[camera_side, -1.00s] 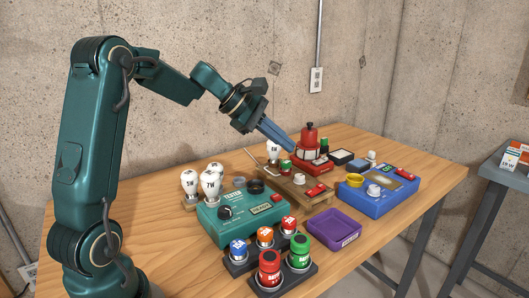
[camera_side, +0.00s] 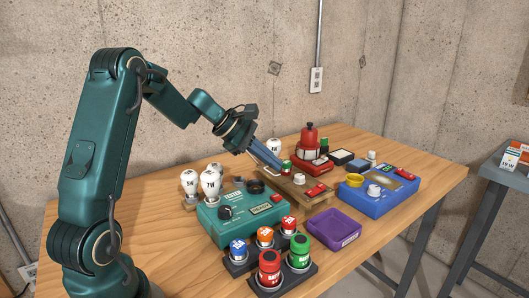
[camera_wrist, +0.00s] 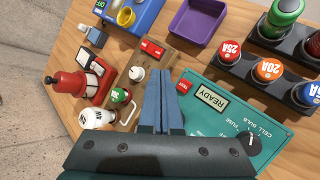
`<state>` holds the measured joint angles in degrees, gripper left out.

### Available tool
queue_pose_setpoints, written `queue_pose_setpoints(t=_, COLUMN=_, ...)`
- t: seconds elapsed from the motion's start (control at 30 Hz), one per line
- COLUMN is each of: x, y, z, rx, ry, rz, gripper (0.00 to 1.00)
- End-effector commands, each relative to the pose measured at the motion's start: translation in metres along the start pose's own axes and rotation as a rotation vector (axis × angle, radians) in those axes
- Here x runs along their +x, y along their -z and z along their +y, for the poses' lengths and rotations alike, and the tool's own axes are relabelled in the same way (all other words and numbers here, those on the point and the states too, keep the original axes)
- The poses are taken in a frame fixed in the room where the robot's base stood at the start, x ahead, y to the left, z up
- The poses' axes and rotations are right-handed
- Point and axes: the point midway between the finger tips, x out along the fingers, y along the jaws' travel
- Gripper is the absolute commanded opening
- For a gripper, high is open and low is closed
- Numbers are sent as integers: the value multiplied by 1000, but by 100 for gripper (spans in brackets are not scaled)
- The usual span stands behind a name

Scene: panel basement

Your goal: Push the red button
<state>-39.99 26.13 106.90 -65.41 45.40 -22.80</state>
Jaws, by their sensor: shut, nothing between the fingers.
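Several red parts could be the button. A red rectangular piece (camera_side: 316,190) sits at the front end of the wooden board (camera_side: 290,189); it shows in the wrist view as a red two-part block (camera_wrist: 152,48). Another small red piece (camera_side: 404,175) is on the blue box (camera_side: 380,199). My gripper (camera_side: 281,168) is shut and empty, its tips low over the wooden board, left of and behind its red piece. In the wrist view my gripper (camera_wrist: 163,76) points at the board, beside the white knob (camera_wrist: 137,74). I cannot tell whether the tips touch anything.
The green tester box (camera_side: 240,215) is in front of the gripper. A red lantern (camera_side: 309,143) stands behind, with white bulbs (camera_side: 211,183) at left. Red, orange, blue and green capped cylinders (camera_side: 270,268) and a purple tray (camera_side: 334,228) are at the front.

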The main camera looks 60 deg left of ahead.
Motion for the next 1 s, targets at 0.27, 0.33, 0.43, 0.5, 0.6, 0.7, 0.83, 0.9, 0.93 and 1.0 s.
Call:
queue_pose_setpoints(t=0.27, x=27, y=19, z=-20, rx=-3, ry=5, rz=-1, gripper=0)
queue_pose_setpoints(t=0.33, x=32, y=22, z=-23, rx=-1, ry=3, rz=-1, gripper=0)
queue_pose_setpoints(t=0.43, x=36, y=26, z=-27, rx=-2, ry=3, rz=-1, gripper=0)
queue_pose_setpoints(t=0.5, x=38, y=28, z=-28, rx=1, ry=2, rz=0, gripper=0)
queue_pose_setpoints(t=0.6, x=40, y=29, z=-29, rx=0, ry=1, rz=1, gripper=0)
queue_pose_setpoints(t=0.7, x=40, y=29, z=-29, rx=1, ry=1, rz=1, gripper=0)
queue_pose_setpoints(t=0.83, x=40, y=29, z=-29, rx=1, ry=1, rz=1, gripper=0)
queue_pose_setpoints(t=0.9, x=40, y=29, z=-29, rx=1, ry=1, rz=1, gripper=0)
queue_pose_setpoints(t=0.93, x=40, y=29, z=-29, rx=1, ry=1, rz=1, gripper=0)
queue_pose_setpoints(t=1.0, x=40, y=29, z=-29, rx=1, ry=1, rz=1, gripper=0)
